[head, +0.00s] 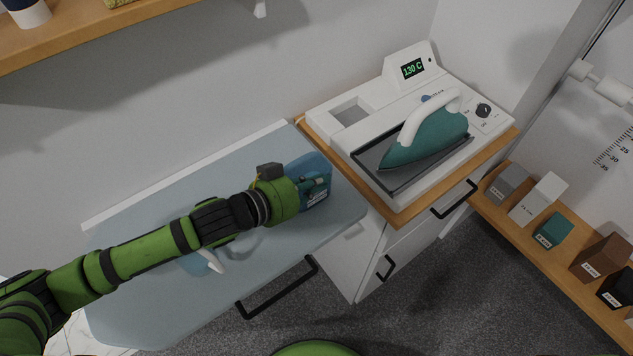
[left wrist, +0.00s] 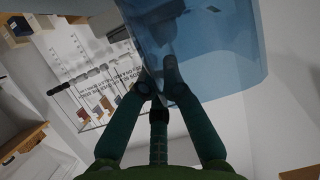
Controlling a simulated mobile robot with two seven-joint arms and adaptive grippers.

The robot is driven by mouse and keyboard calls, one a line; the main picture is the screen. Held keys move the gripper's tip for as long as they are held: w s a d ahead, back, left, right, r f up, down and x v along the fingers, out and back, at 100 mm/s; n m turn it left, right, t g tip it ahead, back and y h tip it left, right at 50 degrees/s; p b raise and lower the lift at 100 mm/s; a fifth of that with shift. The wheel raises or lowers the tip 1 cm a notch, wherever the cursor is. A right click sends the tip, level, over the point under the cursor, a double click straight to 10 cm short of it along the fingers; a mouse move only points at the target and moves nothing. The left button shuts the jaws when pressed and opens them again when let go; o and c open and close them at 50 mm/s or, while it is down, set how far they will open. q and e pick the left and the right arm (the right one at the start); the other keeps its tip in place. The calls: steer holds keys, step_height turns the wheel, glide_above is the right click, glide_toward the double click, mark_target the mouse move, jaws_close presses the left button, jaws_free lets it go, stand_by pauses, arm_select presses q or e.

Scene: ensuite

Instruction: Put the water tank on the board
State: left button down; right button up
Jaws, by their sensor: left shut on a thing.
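The water tank (head: 314,167) is a translucent blue container with a white label. It shows at the right end of the board (head: 150,210), a pale blue-grey ironing board. My left gripper (head: 318,186) is shut on the tank, and its arm reaches across the board from the left. In the left wrist view the fingers (left wrist: 158,88) close on the lower edge of the tank (left wrist: 205,50). I cannot tell whether the tank touches the board or is held above it. My right gripper is not in view.
A white steam station (head: 335,125) with an empty square recess stands on a wooden-topped cabinet to the right. A teal iron (head: 430,135) rests on it. A partly hidden object with a white tip (head: 210,260) lies under my arm. A shelf (head: 550,255) holds several small boxes.

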arm_select(q)
steer(key=shift+f, duration=0.15)
steer(key=c, duration=1.4)
jaws_free()
steer(key=b+v, duration=0.1)
steer(key=v, duration=0.6)
steer(key=shift+s+a+r+b, duration=0.15)
steer(key=shift+a+r+b, duration=0.1)
steer(key=shift+b, duration=0.15)
